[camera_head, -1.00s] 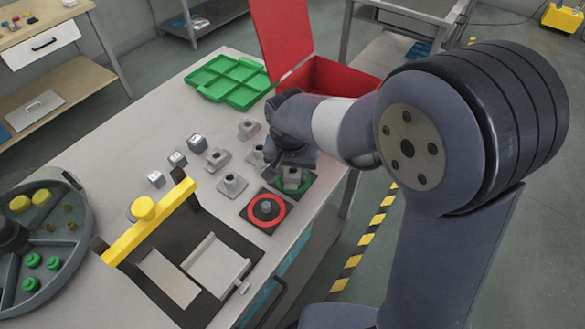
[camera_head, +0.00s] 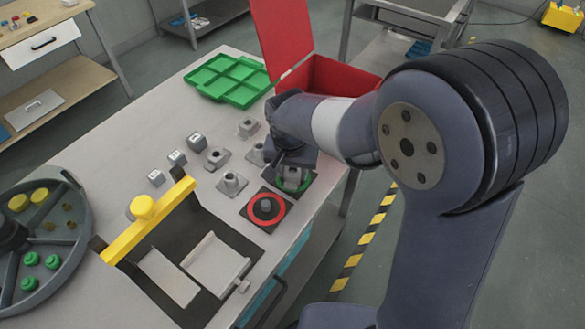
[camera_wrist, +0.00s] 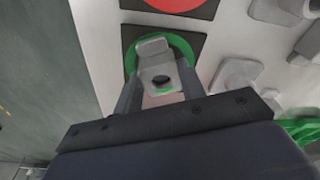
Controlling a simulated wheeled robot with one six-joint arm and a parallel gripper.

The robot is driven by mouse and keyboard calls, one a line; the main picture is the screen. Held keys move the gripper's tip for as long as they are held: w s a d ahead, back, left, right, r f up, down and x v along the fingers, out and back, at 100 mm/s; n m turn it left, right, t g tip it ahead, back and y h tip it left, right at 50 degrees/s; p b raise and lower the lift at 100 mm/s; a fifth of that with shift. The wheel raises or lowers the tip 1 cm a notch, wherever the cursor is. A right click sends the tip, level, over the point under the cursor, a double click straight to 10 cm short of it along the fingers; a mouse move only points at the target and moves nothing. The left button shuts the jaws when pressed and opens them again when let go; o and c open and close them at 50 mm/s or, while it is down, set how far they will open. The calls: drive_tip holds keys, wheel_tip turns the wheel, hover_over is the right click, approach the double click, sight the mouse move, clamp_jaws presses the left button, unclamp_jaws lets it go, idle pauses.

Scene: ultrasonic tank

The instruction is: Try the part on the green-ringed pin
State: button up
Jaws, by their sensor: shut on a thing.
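My gripper (camera_wrist: 160,92) is shut on a grey part (camera_wrist: 158,68) with a round dark hole in its top. In the wrist view the part is between the two fingers, over the green ring (camera_wrist: 183,47) on its black plate (camera_wrist: 130,34). In the head view the held part (camera_head: 292,173) is over the green ring (camera_head: 302,184), near the table's right edge. The pin inside the ring is hidden by the part. I cannot tell whether the part is around the pin or just above it.
A red-ringed pin (camera_head: 266,207) stands beside the green one. Several loose grey parts (camera_head: 232,183) lie to the left. A yellow-barred fixture (camera_head: 150,222), a green tray (camera_head: 232,80) and an open red box (camera_head: 335,78) are also on the table.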

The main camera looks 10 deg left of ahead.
sight(293, 174)
idle(0.4)
drive_tip(key=shift+r+p, duration=1.7)
drive_tip(key=shift+r, duration=0.6)
wheel_tip(293, 174, up, 4)
drive_tip(key=p, duration=0.3)
